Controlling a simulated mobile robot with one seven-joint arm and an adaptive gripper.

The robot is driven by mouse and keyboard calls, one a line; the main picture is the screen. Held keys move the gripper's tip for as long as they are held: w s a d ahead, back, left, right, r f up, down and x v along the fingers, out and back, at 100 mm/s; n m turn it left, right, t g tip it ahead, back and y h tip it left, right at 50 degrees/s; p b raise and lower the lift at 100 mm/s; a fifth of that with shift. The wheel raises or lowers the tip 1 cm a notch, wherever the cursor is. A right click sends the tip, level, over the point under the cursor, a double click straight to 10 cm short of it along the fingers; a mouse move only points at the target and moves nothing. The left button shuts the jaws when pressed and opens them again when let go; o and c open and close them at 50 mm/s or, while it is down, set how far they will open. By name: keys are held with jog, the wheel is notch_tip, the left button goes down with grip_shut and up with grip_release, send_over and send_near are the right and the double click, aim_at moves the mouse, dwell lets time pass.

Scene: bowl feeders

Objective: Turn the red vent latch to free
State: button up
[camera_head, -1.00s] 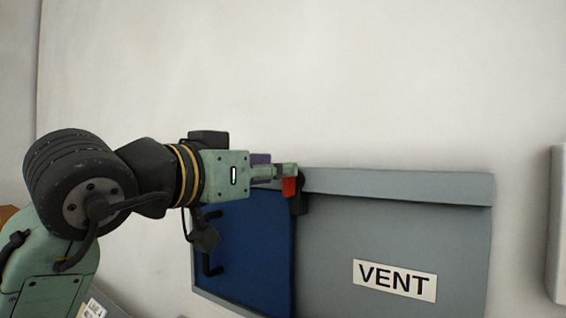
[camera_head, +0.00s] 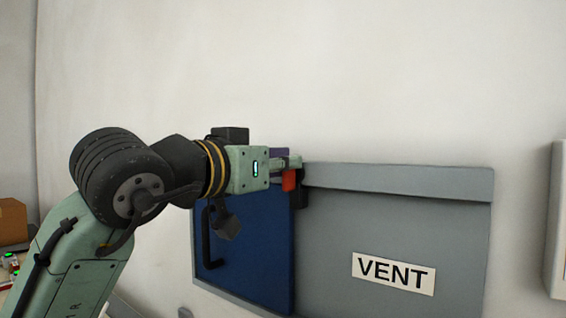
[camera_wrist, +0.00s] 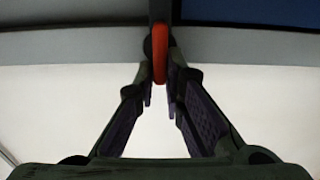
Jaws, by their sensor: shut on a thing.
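The red vent latch (camera_head: 289,180) is at the top of the grey vent box, by the right edge of the blue door. It has a dark mount beside it. My gripper (camera_head: 290,163) reaches it from the left, and its fingers are shut on the latch's red part. In the wrist view, the red latch (camera_wrist: 159,55) stands upright in the picture between the two fingertips of my gripper (camera_wrist: 162,85). The fingers hide part of the latch in the head view.
The blue door (camera_head: 255,250) has a black handle (camera_head: 207,240) at its left. The grey vent box (camera_head: 400,225) carries a VENT label (camera_head: 393,273). A pale box (camera_head: 558,225) is on the wall at far right. The wall above is bare.

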jog(key=shift+n, duration=0.4)
grip_shut()
jog(key=shift+w+a+f+n, duration=0.25)
jog(key=shift+f+n, duration=0.1)
jog(key=shift+n, duration=2.5)
jog(key=shift+w+a+f+n, duration=0.15)
jog(key=shift+a+f+n, duration=0.2)
jog(key=shift+n, duration=2.55)
jog(key=shift+w+a+f+n, duration=0.2)
jog(key=shift+f+n, duration=0.15)
jog(key=shift+n, duration=2.5)
jog(key=o, duration=0.7)
grip_release()
jog(key=shift+s+a, duration=0.1)
jog(key=v, duration=1.1)
jog(key=shift+s+a, duration=0.2)
jog(key=shift+s, duration=0.15)
